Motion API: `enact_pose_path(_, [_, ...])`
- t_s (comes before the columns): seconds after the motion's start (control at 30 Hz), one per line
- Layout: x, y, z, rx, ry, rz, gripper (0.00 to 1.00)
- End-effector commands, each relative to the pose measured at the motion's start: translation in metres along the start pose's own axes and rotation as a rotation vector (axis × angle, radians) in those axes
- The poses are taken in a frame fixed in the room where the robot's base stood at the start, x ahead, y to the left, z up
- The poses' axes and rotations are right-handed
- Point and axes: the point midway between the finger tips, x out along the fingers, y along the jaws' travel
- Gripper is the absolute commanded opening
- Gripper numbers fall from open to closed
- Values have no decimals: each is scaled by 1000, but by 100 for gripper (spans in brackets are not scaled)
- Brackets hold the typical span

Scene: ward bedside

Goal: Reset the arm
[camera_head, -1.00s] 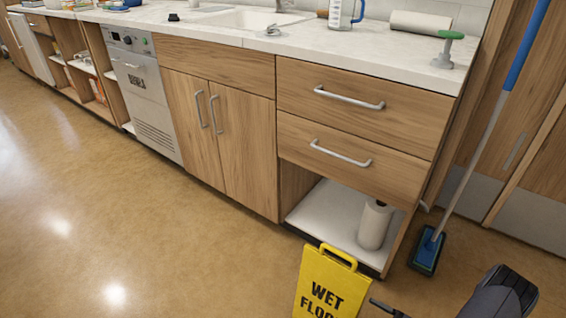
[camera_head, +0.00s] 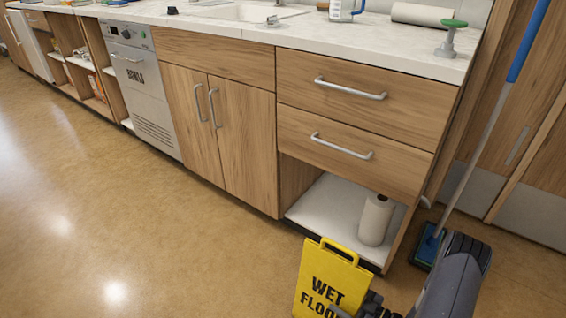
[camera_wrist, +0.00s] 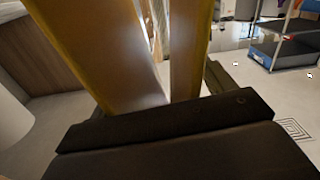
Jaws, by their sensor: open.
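My arm comes in from the lower right of the head view, and my gripper (camera_head: 352,307) is at the bottom edge. It overlaps the lower right of the yellow wet floor sign (camera_head: 328,274) in the picture. Whether it touches the sign cannot be told. My gripper is open, and I see nothing held in it. In the wrist view its dark body (camera_wrist: 165,125) fills the lower part, with two yellow-brown panels rising close beyond it. I cannot tell for sure what these panels are.
A wooden counter with drawers (camera_head: 350,90) and an open shelf holding a paper towel roll (camera_head: 376,220) stands behind the sign. A blue-handled mop (camera_head: 480,150) leans at the right. A green-topped stand (camera_head: 450,38) is on the counter. The floor (camera_head: 130,220) at left is clear.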

Motion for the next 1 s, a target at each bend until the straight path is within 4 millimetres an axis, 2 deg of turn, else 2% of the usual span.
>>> enact_pose_path(0.1, [-2,4,-26,-2,0,3,78])
enact_pose_path(0.3, [-3,9,-65,-2,0,2,78])
enact_pose_path(0.53, [-3,14,-104,-2,0,2,78])
enact_pose_path(0.73, [7,22,-103,-3,-8,42,78])
enact_pose_path(1.0, [10,25,-104,-3,-11,54,78])
